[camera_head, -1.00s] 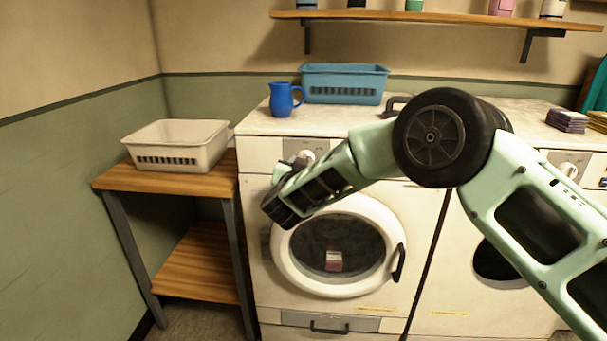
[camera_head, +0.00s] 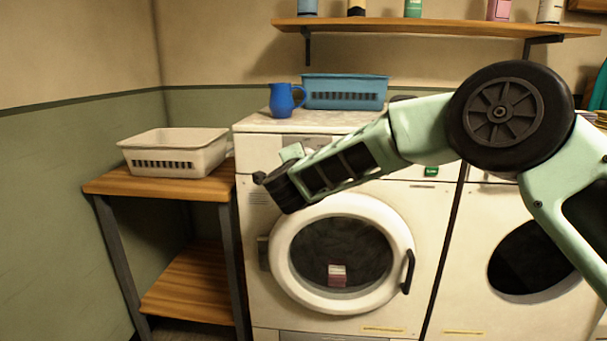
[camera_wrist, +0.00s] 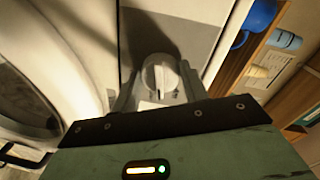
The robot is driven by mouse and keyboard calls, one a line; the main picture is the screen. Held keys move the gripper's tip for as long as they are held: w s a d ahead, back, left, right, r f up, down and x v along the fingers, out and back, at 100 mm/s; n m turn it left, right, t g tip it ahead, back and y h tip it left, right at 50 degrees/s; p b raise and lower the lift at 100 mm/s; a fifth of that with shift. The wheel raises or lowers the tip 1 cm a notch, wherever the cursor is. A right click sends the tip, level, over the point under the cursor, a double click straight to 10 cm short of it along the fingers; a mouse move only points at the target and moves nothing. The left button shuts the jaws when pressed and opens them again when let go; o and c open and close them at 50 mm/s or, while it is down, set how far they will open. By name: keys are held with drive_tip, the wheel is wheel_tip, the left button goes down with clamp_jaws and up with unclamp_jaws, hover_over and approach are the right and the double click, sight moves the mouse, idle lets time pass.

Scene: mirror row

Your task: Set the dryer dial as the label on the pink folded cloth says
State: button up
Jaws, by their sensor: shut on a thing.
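The dryer (camera_head: 430,240) stands in the middle of the head view with its round door closed. In the wrist view, a round pale dial (camera_wrist: 160,76) with a raised grip bar sits on a grey panel. My gripper (camera_wrist: 158,88) has one finger on each side of the dial and is shut on it. In the head view my gripper (camera_head: 272,184) is at the dryer's upper left front, and my arm hides the dial. A small pink-red item with a pale top (camera_head: 337,275) shows in the door window. I cannot tell if it is the folded cloth; no writing is readable.
A blue jug (camera_head: 283,101) and a blue basket (camera_head: 345,92) stand on the dryer top. A white basket (camera_head: 173,152) is on a wooden side table (camera_head: 110,183). A shelf (camera_head: 440,28) with several bottles hangs above. A second machine (camera_head: 530,225) is at right.

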drive_tip(key=shift+f+m+y+b, duration=0.1)
drive_tip(key=shift+m+y+b, duration=0.2)
drive_tip(key=shift+m+b, duration=1.65)
drive_tip(key=o, duration=1)
drive_tip(key=shift+s, duration=0.1)
drive_tip(key=s, duration=0.5)
drive_tip(key=s+r, duration=0.1)
drive_tip(key=s, duration=1.1)
drive_tip(key=shift+s+a+r, duration=0.1)
drive_tip(key=shift+r, duration=0.25)
